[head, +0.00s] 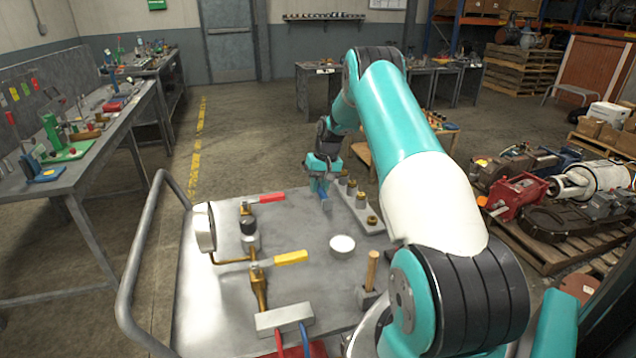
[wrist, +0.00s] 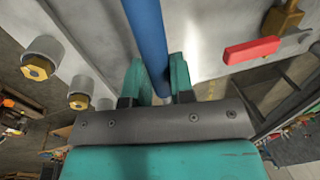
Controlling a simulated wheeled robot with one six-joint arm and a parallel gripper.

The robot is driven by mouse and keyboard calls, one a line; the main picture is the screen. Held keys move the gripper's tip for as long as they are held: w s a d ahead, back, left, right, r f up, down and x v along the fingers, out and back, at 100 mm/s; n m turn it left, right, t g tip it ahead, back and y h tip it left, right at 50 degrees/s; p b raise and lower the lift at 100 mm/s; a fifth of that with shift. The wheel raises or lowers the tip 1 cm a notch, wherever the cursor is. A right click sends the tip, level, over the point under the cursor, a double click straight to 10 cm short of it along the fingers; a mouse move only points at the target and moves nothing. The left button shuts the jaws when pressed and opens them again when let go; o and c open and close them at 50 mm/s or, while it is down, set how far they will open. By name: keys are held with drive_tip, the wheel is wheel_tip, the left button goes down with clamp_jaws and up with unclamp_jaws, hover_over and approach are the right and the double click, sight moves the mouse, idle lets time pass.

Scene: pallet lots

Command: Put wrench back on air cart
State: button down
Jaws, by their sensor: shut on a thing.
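The handle runs up out of the wrist view, so the wrench's head does not show there. In the head view only a short blue piece shows below the fingers. Whether the wrench touches the cart top, I cannot tell.
The cart carries a red-handled valve (head: 266,198), a yellow-handled valve (head: 291,258), a gauge (head: 205,228), a white round dish (head: 342,246), a wooden-handled tool (head: 372,268) and a plate with brass-topped posts (head: 360,208) close to my gripper. A workbench (head: 85,155) stands left.

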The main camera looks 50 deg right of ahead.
sight(318, 215)
drive_tip(key=shift+f+b, duration=2.15)
drive_tip(key=shift+f, duration=1.2)
drive_tip(key=shift+f+b, duration=0.35)
drive_tip(key=shift+f, duration=0.2)
drive_tip(key=c, duration=0.9)
unclamp_jaws()
wheel_tip(318, 215, up, 17)
drive_tip(key=s+d+b, duration=0.1)
drive_tip(key=s+d, duration=0.1)
drive_tip(key=d, duration=0.1)
